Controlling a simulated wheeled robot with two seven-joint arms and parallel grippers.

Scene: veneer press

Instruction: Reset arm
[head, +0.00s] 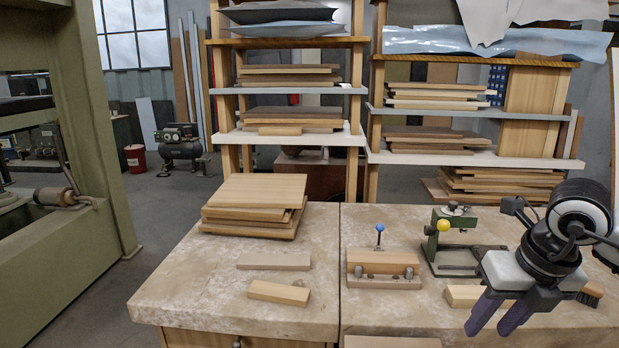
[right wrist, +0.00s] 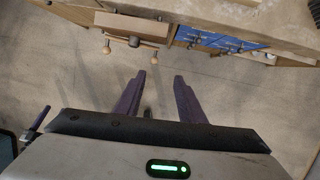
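My right gripper (head: 500,313) is at the right of the head view, above the right part of the bench, with its purple fingers pointing down and to the left. In the right wrist view its two fingers (right wrist: 164,95) stand apart with nothing between them. Beyond the fingertips that view shows bare floor and the front edge of the bench (right wrist: 225,28). My left gripper is in neither view.
The stone-topped bench (head: 210,275) carries a stack of boards (head: 262,190), loose wood blocks (head: 279,292), a wooden fixture with a blue knob (head: 381,266) and a green device with a yellow knob (head: 452,240). Shelves (head: 290,140) stand behind. A green press frame (head: 92,120) is left.

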